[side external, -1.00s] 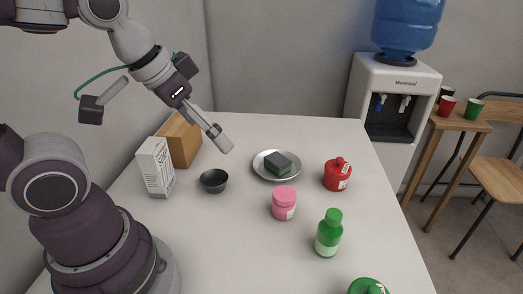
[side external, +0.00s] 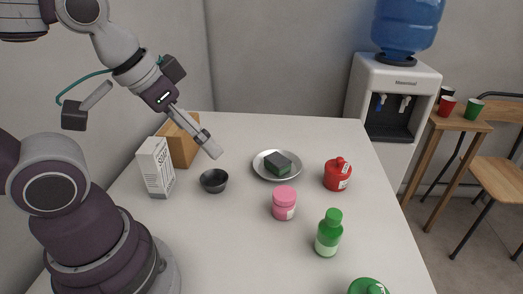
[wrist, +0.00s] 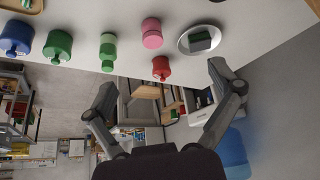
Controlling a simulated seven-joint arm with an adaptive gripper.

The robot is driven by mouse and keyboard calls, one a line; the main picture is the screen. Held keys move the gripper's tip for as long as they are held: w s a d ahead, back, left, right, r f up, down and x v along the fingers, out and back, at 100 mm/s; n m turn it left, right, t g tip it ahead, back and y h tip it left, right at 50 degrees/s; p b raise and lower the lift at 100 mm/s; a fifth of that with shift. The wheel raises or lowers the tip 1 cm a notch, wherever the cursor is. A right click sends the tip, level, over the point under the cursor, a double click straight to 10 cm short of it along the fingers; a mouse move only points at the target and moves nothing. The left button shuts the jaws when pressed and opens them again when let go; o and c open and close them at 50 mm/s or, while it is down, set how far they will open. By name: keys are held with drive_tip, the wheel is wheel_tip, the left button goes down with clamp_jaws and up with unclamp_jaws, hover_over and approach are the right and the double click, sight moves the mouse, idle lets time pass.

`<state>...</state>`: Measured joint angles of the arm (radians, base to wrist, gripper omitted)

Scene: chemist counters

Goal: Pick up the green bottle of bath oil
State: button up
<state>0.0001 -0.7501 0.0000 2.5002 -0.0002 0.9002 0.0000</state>
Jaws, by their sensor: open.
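A green bottle (side external: 328,234) with a pale label and green cap stands upright on the white table, right of the pink jar. It also shows in the wrist view (wrist: 108,52), upside down at upper left. A second green container (side external: 367,287) is cut off by the bottom edge in the side view; a wider green bottle shows in the wrist view (wrist: 58,47). My gripper (side external: 212,150) is in the air above the dark bowl, left of and well away from the green bottle. In the wrist view its fingers (wrist: 158,92) are spread wide with nothing between them.
A pink jar (side external: 284,204), a red container (side external: 337,175) and a plate (side external: 264,174) holding a dark sponge (side external: 278,162) stand on the table (side external: 230,250). A dark bowl (side external: 214,181), white box (side external: 155,167) and wooden block (side external: 183,143) stand at left. The front middle is clear.

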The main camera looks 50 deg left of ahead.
drive_tip(key=shift+c, duration=1.2)
